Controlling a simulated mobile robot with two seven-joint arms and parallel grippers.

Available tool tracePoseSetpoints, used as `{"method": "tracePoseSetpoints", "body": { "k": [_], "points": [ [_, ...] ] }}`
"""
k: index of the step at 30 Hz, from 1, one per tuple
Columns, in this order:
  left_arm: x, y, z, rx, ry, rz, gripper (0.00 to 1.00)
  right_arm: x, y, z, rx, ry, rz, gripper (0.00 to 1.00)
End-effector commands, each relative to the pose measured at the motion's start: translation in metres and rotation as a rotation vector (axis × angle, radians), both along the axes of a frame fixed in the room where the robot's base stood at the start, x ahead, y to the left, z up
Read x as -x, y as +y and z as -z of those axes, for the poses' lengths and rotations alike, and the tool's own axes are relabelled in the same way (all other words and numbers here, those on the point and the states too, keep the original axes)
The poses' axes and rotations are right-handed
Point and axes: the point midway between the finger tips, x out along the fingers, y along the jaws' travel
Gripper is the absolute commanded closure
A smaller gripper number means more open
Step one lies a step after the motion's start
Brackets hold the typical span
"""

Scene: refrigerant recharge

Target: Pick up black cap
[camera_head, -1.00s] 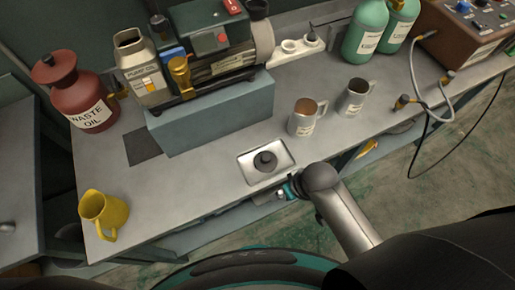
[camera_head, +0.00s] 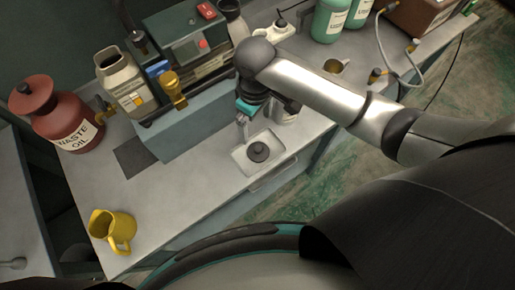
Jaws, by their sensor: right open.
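The black cap (camera_head: 258,151) lies in a small light metal tray (camera_head: 242,165) near the front edge of the bench. My right arm reaches in from the right, and its gripper (camera_head: 243,124) points down just above and behind the tray's far left corner. The jaws are open and nothing shows between them; the gripper is apart from the cap. My left gripper is not in view.
A yellow jug (camera_head: 117,228) stands at the front left. A red waste oil can (camera_head: 58,118) and a pump oil container (camera_head: 122,84) stand behind. The pump (camera_head: 195,50) sits on a raised block.

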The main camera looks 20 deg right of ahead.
Motion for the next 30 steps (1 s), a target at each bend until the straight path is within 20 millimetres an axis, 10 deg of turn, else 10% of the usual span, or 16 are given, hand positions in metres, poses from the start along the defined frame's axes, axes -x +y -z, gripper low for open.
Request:
{"method": "tracePoseSetpoints", "body": {
  "k": [9,30],
  "points": [
    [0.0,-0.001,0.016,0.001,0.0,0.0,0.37,0.002,0.0,0.069,-0.002,0.003,-0.001,0.0],
    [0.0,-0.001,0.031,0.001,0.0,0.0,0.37,0.005,-0.004,0.137,-0.002,-0.001,-0.003,0.0]
  ]
}}
